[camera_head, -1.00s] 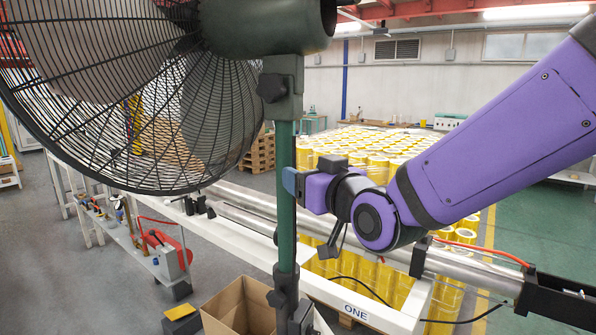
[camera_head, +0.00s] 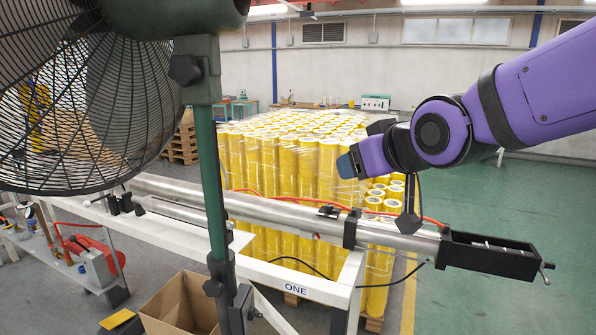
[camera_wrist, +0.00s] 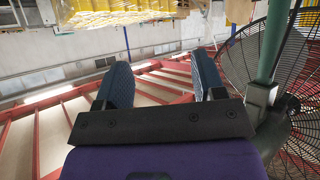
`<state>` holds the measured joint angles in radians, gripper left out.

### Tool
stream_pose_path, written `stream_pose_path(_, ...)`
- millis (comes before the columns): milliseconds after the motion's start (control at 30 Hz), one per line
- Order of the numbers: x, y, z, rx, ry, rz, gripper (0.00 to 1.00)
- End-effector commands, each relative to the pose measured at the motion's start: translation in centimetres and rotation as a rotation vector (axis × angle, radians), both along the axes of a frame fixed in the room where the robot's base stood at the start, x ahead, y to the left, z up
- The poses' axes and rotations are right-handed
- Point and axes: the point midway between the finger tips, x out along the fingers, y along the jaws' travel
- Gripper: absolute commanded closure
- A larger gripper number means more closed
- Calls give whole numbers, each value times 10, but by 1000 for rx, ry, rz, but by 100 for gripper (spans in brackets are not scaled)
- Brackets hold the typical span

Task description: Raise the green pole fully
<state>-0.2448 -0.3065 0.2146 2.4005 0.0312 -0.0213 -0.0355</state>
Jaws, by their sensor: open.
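The green pole (camera_head: 209,180) stands left of center in the head view, tilted slightly in the picture. It runs from a dark clamp with a knob (camera_head: 200,70) under the fan (camera_head: 80,100) down to a dark lower collar (camera_head: 222,280). My gripper (camera_head: 347,166) is to the right of the pole, apart from it, with its blue fingertips facing left. In the wrist view the two blue fingers (camera_wrist: 163,82) are spread with nothing between them. The pole also shows in the wrist view (camera_wrist: 273,45), outside the right finger. The fan's top is cut off in the head view.
A steel roller bar (camera_head: 285,215) on a white frame marked ONE (camera_head: 295,290) crosses below my gripper. Many yellow rolls (camera_head: 285,160) stand behind it. An open cardboard box (camera_head: 180,305) is at the bottom. Green floor (camera_head: 500,210) is free at right.

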Motion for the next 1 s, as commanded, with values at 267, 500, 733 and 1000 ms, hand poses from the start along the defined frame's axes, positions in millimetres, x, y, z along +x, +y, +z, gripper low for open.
stream_pose_path(267, -79, -127, -10, -78, 293, -263, 37)
stream_pose_path(500, -158, -186, -25, -75, 521, -416, 37)
stream_pose_path(733, -187, -199, -32, -67, 605, -459, 37)
stream_pose_path(1000, -187, -199, -32, -68, 607, -459, 37)
